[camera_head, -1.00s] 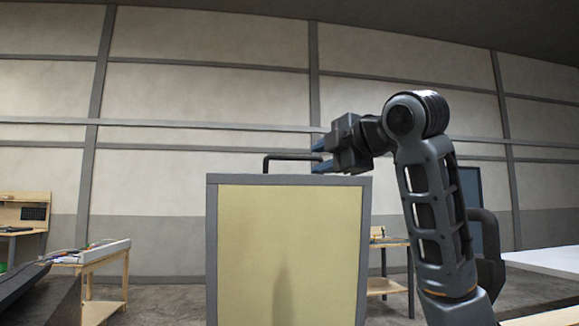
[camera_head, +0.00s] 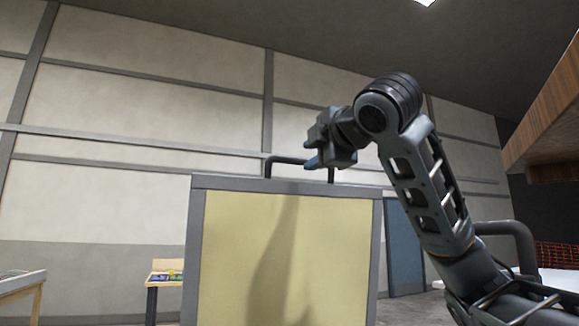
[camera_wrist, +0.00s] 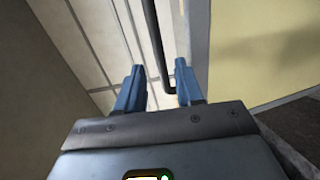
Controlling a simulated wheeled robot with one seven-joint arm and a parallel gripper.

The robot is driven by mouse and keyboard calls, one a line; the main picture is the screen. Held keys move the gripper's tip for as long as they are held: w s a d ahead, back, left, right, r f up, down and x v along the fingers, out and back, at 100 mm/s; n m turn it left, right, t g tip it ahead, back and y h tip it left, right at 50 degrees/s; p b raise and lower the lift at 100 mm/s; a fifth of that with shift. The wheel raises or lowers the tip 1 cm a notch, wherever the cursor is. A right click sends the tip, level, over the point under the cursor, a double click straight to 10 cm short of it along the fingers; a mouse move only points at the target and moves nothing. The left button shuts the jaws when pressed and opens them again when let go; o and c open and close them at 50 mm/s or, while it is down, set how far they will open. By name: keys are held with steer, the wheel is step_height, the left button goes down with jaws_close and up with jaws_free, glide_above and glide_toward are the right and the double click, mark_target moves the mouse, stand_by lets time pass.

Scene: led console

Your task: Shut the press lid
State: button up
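The press lid (camera_head: 285,260) is a pale yellow panel in a grey frame, standing upright in front of me in the head view. A black bar handle (camera_head: 268,167) rises from its top edge. My gripper (camera_head: 311,143) is above the lid's top edge, in front of the handle as seen from the head, and covers part of it. In the wrist view the two blue fingers of my gripper (camera_wrist: 160,68) are spread apart. The handle (camera_wrist: 154,45) shows in the gap between them, its bent end near the right finger. I cannot tell whether they touch. The panel (camera_wrist: 262,50) fills the right side there.
A small wooden bench (camera_head: 165,270) with small items stands behind the lid at the left. Another table edge (camera_head: 20,283) is at the far left. A brown wooden structure (camera_head: 545,120) overhangs at the upper right.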

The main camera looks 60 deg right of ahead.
mark_target(302, 161)
steer(key=x, duration=0.6)
steer(key=shift+w+d+p, duration=0.2)
steer(key=shift+w+p, duration=0.05)
steer(key=shift+p, duration=0.15)
steer(key=shift+c, duration=0.2)
jaws_close()
